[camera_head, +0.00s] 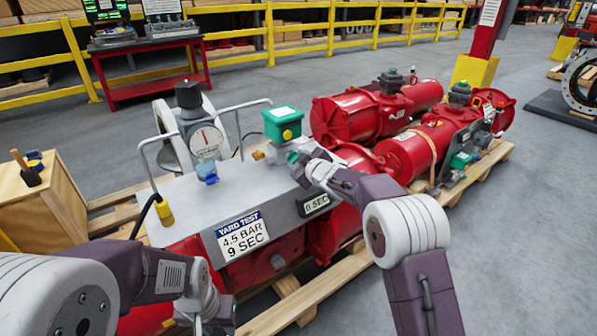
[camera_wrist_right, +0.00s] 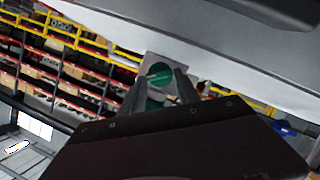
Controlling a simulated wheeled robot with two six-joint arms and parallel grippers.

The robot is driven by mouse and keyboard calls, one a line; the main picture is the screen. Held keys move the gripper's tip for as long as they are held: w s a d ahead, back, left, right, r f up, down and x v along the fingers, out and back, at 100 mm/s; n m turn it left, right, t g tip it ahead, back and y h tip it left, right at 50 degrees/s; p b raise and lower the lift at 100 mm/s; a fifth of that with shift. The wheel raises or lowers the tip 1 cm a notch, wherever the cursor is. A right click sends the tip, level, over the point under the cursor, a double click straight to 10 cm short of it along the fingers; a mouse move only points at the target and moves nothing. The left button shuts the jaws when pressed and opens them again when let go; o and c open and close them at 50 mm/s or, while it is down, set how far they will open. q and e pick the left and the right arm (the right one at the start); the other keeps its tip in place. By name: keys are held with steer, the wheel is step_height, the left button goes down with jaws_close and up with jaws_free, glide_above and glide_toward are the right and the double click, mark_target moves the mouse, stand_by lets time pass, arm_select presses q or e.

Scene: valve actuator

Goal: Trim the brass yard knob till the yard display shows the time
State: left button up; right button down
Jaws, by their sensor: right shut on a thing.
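The grey yard test box (camera_head: 188,200) stands on red pipework. Its yard display (camera_head: 316,204) reads a small figure and SEC; the figure looks like 0 or 8. The sign (camera_head: 242,236) reads YARD TEST, 4.5 BAR, 9 SEC. A brass fitting (camera_head: 259,155) shows at the box's back right edge. My right gripper (camera_head: 297,160) is there, shut on a green part (camera_wrist_right: 160,75), seen between its fingers in the right wrist view; whether this belongs to the brass knob I cannot tell. My left gripper (camera_head: 215,312) is at the lower left, its fingers unclear.
A dial gauge (camera_head: 207,139) with a blue valve (camera_head: 207,173) and bent grey pipe handles rise from the box. A green box (camera_head: 283,124) stands just behind my right gripper. Red actuators (camera_head: 428,150) lie at right on a pallet. A wooden crate (camera_head: 40,205) is at left.

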steer(key=shift+f+b, duration=0.15)
steer(key=shift+b, duration=0.2)
steer(key=c, duration=0.9)
jaws_free()
